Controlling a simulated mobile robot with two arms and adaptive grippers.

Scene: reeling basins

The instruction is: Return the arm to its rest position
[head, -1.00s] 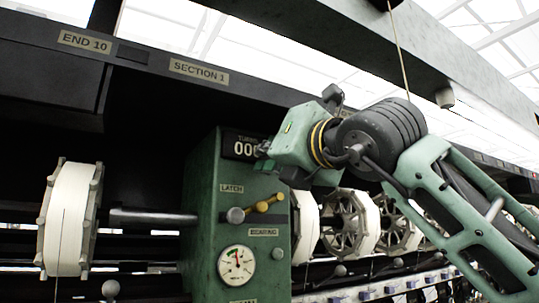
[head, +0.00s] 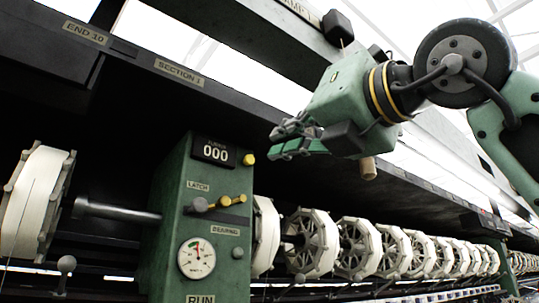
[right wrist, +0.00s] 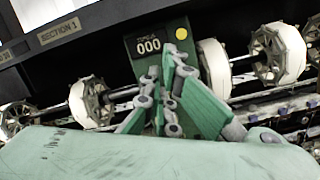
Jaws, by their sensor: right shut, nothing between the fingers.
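My right gripper (head: 293,140) is at the upper middle of the head view, its green arm coming in from the right. It is shut and empty, in the air in front of the reeling machine and to the upper right of its counter box. It also shows in the right wrist view (right wrist: 172,82), where its fingers overlap the green control box (right wrist: 195,105) behind. My left gripper is not in view.
The green control box (head: 175,265) carries a counter reading 000, a brass latch lever (head: 228,201) and a round gauge (head: 197,258). A white reel (head: 35,205) stands at left; several reels (head: 310,243) run to the right. A dark beam (head: 130,68) spans above.

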